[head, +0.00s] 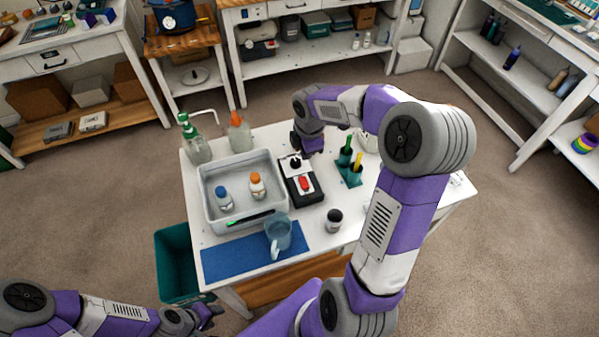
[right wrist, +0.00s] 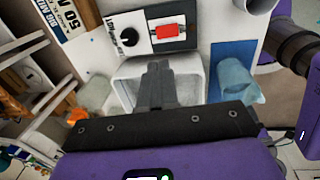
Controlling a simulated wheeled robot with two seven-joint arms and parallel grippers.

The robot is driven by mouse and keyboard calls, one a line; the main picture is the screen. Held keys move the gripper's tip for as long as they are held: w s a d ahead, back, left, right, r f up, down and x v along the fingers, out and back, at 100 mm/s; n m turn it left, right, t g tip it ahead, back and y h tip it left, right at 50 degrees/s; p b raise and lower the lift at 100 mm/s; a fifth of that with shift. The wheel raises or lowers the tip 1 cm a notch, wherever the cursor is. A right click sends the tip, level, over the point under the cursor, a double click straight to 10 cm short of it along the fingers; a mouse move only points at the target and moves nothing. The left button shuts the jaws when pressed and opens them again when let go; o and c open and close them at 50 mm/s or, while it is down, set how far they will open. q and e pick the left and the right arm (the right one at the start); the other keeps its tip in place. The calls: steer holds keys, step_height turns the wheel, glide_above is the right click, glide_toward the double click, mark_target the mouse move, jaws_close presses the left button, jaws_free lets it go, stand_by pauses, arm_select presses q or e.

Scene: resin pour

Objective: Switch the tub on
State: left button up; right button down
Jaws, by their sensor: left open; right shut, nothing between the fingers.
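The tub (head: 284,207) is a pale grey basin on the white table, with a blue-capped bottle (head: 223,197) and an orange-capped bottle (head: 257,186) standing in it. A black control box (head: 312,197) stands at its right side, with a red switch (head: 305,184) and a black knob (head: 295,163). In the right wrist view the red switch (right wrist: 167,31) and knob (right wrist: 129,37) show beyond my shut, empty right gripper (right wrist: 157,68). In the head view my right gripper (head: 303,146) hovers by the box's knob end. My left gripper (head: 211,314) is open at lower left, away from the table.
A dark-topped cup (head: 334,220) and green holders (head: 350,174) are right of the box. A green bin (head: 173,265) is on the floor.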

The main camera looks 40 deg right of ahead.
steer(key=b, duration=0.3)
glide_toward(303, 179)
steer(key=f, duration=0.4)
steer(key=w+f, duration=0.1)
steer(key=f, duration=0.1)
steer(key=shift+w+d+f, duration=0.1)
steer(key=shift+f, duration=0.3)
